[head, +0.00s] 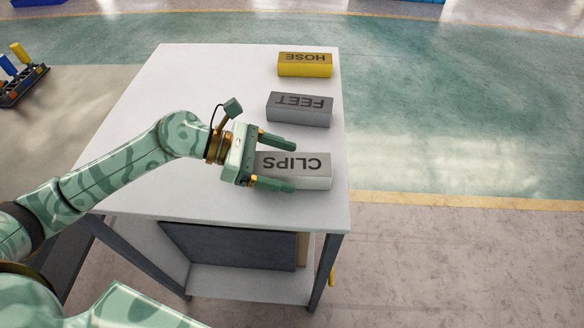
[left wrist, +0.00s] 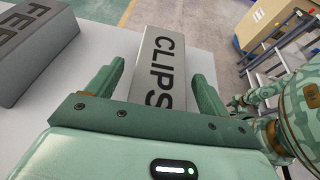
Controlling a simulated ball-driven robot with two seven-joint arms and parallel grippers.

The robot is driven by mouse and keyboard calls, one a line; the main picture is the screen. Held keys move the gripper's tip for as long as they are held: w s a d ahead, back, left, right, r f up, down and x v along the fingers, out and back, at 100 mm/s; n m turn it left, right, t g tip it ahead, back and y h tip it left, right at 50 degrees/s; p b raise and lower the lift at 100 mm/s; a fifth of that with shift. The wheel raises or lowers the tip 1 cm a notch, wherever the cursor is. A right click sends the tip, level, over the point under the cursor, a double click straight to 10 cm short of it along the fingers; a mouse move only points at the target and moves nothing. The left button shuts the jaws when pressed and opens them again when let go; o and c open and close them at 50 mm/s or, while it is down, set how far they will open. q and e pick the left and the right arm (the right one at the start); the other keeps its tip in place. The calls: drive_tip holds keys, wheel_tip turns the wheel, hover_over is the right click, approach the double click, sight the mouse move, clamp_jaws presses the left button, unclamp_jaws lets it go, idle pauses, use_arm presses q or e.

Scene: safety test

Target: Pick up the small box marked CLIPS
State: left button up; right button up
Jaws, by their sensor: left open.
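The small grey box marked CLIPS (head: 310,171) lies on the white table (head: 180,85) near its right front corner. My left gripper (head: 277,164) is open, with one finger on the far side of the box and one on the near side in the head view. In the left wrist view the CLIPS box (left wrist: 163,62) extends between the two spread fingers of the left gripper (left wrist: 155,88). I cannot tell whether a finger touches it. The box's left end is partly hidden by the gripper in the head view. My right gripper is not in view.
A grey box marked FEET (head: 299,110) lies behind the CLIPS box, also seen in the left wrist view (left wrist: 32,45). A yellow box marked HOSE (head: 305,66) lies farther back. The table's right edge is close beside all three. The left part of the tabletop is clear.

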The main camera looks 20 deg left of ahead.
use_arm(q)
drive_tip(key=c, duration=1.1)
drive_tip(key=shift+r, duration=0.15)
